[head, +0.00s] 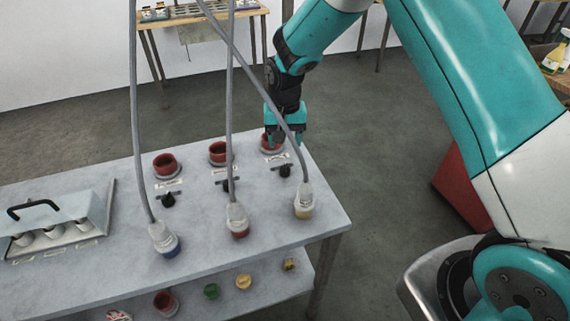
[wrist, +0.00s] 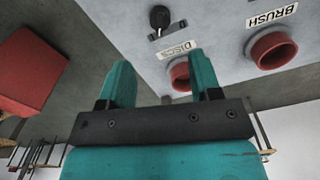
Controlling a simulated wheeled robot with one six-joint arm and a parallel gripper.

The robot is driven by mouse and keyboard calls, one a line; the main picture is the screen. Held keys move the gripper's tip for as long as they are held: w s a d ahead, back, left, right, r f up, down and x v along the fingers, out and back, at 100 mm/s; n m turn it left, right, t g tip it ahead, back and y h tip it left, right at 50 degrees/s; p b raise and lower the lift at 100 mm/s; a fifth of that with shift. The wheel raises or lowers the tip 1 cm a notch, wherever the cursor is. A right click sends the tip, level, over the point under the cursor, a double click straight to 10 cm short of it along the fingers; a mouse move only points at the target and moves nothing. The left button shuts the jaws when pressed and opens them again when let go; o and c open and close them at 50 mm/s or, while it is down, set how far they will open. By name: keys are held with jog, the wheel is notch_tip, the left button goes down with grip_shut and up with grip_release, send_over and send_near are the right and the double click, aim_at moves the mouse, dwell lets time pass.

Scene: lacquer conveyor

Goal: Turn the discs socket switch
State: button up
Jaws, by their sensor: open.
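The discs socket switch is a small black knob (head: 284,171) at the right end of the grey table; it also shows in the wrist view (wrist: 160,17), beside the DISCS label (wrist: 179,51). The red discs socket (wrist: 180,76) is on the label's other side; in the head view my gripper partly covers this socket (head: 267,147). My gripper (head: 286,138) is open, its teal fingers pointing down over the socket area, behind the knob. In the wrist view the knob lies beyond the fingertips (wrist: 160,68), apart from them. Nothing is between the fingers.
A yellow-ended plug (head: 304,211) stands in front of the knob, its grey cable crossing near my gripper. Red (head: 239,228) and blue (head: 165,246) plugs stand left. Two more red sockets (head: 220,153) (head: 165,165) have their own switches. A handled case (head: 60,222) sits far left.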

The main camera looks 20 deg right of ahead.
aim_at(285, 166)
notch_tip(285, 166, down, 10)
jog(key=shift+f+p, duration=0.15)
jog(key=shift+p, duration=0.7)
jog(key=shift+c, duration=0.2)
jog(key=c, duration=0.9)
